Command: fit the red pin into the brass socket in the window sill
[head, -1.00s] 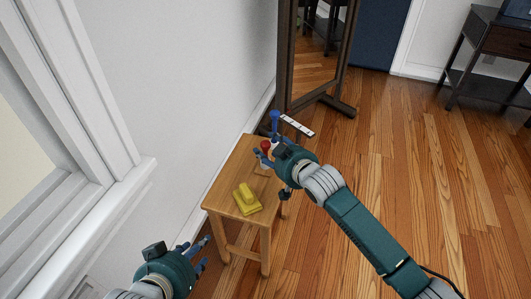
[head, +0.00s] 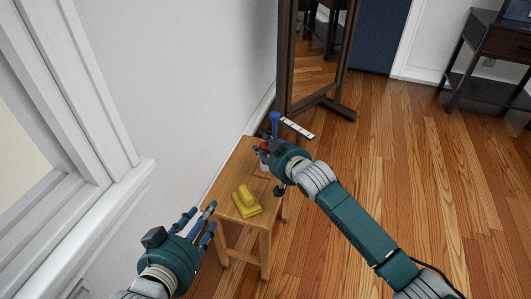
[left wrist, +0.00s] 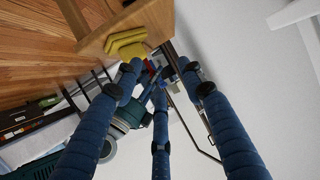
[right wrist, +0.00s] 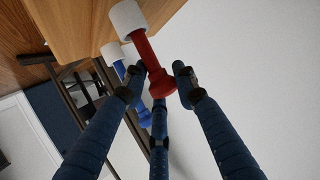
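The red pin (head: 264,147) stands in a white holder (right wrist: 127,18) at the far end of a small wooden stool (head: 228,172). My right gripper (right wrist: 160,82) is at the pin, with its fingers on either side of the red shaft and flared head (right wrist: 155,72). The fingers look open, and whether any touches the pin cannot be told. My left gripper (head: 200,218) is open and empty, between the white window sill (head: 100,225) and the near end of the stool. The brass socket does not show in any view.
A yellow block-like object (head: 246,201) lies on the stool's near part. A blue pin (head: 275,122) stands behind the red one. A standing mirror (head: 318,60) is behind, and the wall borders the stool's left.

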